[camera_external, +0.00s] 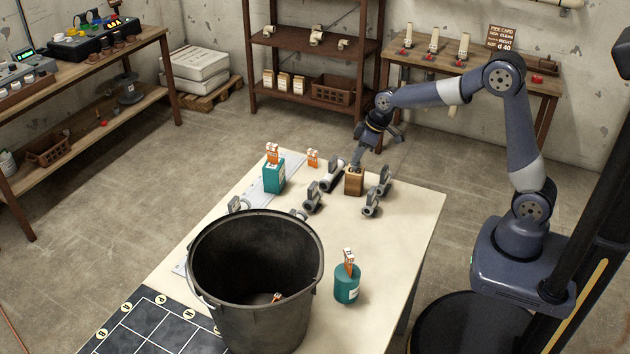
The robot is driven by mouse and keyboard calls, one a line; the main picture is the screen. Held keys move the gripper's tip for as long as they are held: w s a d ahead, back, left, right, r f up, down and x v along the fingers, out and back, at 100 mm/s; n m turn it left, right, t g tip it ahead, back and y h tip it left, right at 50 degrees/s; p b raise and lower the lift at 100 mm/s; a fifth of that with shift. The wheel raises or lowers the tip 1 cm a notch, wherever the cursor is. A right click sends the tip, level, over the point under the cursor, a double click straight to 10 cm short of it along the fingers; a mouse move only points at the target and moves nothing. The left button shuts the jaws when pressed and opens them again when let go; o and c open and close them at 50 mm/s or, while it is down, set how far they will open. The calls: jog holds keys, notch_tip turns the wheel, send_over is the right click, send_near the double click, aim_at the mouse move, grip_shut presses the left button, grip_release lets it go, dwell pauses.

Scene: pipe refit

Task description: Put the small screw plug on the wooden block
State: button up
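The wooden block (354,184) stands on the cream table, among grey pipe fittings. My gripper (362,152) is just above the block, at the end of my arm, tilted downward. A narrow grey-blue piece reaches from the gripper down to the top of the block. I cannot tell whether this is a fingertip or the small screw plug. The plug cannot be made out for certain, and the gap between the fingers is too small to read.
Grey pipe fittings (313,197) stand close on both sides of the block. A large black bucket (255,320) fills the table's front left. A teal box (273,178) and a teal round container (346,285) hold orange-and-white packets. The table's right side is clear.

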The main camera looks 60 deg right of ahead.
jog(key=o, duration=0.4)
jog(key=shift+r, duration=0.3)
jog(key=v, duration=1.2)
jog(key=shift+f, duration=0.15)
